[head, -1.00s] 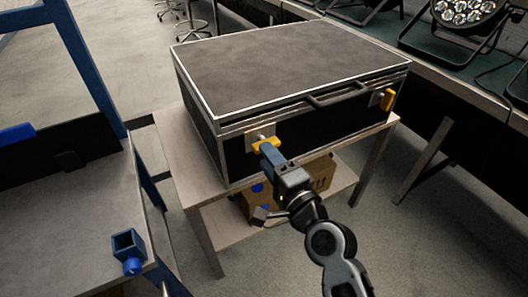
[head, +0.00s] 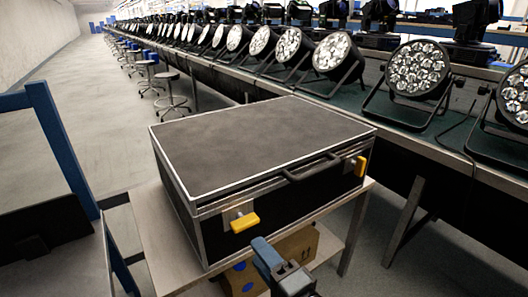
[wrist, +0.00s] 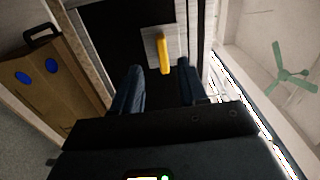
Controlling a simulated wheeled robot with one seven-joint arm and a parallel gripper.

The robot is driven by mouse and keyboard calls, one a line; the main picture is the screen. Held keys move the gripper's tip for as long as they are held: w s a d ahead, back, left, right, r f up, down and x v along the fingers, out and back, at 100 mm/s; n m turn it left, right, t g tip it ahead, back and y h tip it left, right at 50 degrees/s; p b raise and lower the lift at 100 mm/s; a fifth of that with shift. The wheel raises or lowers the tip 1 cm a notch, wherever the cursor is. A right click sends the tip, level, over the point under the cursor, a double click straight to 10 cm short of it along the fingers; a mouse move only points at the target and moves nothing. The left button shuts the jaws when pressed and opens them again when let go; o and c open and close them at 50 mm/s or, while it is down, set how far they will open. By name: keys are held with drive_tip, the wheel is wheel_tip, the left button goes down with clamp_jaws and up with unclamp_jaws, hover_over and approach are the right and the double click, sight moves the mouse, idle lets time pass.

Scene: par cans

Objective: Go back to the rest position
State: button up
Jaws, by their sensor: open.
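My gripper (head: 268,258) is at the bottom of the head view, in front of the black flight case (head: 262,148) and below its left yellow latch (head: 244,222). In the wrist view my gripper (wrist: 160,85) has its two blue-black fingers apart with nothing between them. The left latch also shows in the wrist view (wrist: 164,55), ahead of the fingertips and clear of them. The case is closed, its grey lid down. A second yellow latch (head: 360,166) is on the right of the case front, beyond the black handle.
The case stands on a wooden table (head: 150,230). A cardboard box (head: 298,243) sits on the shelf beneath; it also shows in the wrist view (wrist: 48,76). A long bench (head: 440,150) with several par cans runs behind and right. A blue-framed bench (head: 62,145) is at left.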

drive_tip(key=s+d+f+n+h, duration=0.2)
drive_tip(key=s+d+f+h, duration=0.35)
drive_tip(key=s+d, duration=0.6)
drive_tip(key=s+d+n+h, duration=0.15)
drive_tip(key=s+d, duration=0.25)
drive_tip(key=s, duration=0.4)
drive_tip(key=s+d+n+h, duration=0.1)
drive_tip(key=s+d+n, duration=0.25)
drive_tip(key=s, duration=0.45)
drive_tip(key=s+d+r+n+h, duration=0.2)
drive_tip(key=s+d+r+n, duration=0.15)
drive_tip(key=s+r, duration=0.65)
wheel_tip(320, 180, up, 11)
drive_tip(key=p, duration=1.2)
drive_tip(key=shift+s+a, duration=0.3)
drive_tip(key=shift+a, duration=0.1)
drive_tip(key=shift+f+n, duration=0.1)
drive_tip(key=shift+n, duration=0.15)
